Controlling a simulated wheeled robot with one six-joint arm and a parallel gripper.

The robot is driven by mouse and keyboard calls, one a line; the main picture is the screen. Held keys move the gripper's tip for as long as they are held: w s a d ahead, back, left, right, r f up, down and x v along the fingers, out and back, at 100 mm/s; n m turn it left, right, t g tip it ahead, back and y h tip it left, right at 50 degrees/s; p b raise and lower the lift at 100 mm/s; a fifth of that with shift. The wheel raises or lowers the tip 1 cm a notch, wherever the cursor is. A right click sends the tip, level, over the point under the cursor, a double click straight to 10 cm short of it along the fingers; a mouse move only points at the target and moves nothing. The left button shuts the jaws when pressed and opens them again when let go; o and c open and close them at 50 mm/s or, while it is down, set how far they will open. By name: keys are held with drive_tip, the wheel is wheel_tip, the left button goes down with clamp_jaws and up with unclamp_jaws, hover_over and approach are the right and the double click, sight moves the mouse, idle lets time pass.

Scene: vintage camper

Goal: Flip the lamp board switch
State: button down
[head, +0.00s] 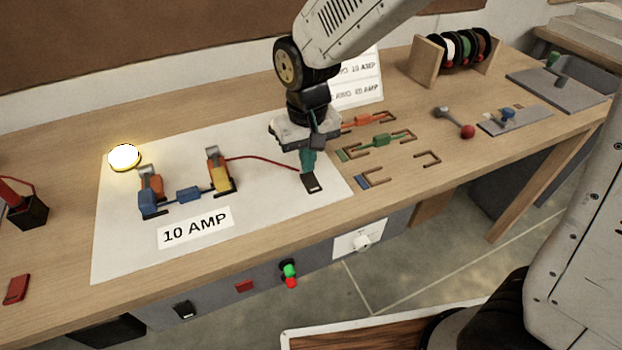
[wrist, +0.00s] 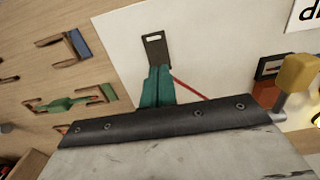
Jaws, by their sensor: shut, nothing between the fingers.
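The lamp board (head: 120,240) is a white sheet on the bench, marked 10 AMP. Its lamp (head: 124,157) glows yellow at the left. A small dark slotted plate, apparently the switch (head: 312,183), lies at the board's right end by a red wire; it also shows in the wrist view (wrist: 155,48). My gripper (head: 308,170) has teal fingers, shut and empty, right at this plate. In the wrist view the fingertips (wrist: 158,72) reach the plate's near end. I cannot tell whether they touch it, and the fingers may hide part of it.
A white card (head: 360,85) stands behind, near a spool rack (head: 430,62). Buttons (head: 289,272) line the bench front.

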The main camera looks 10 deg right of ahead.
sight(308, 176)
drive_tip(key=shift+f, duration=0.9)
idle(0.8)
drive_tip(key=shift+r, duration=3.5)
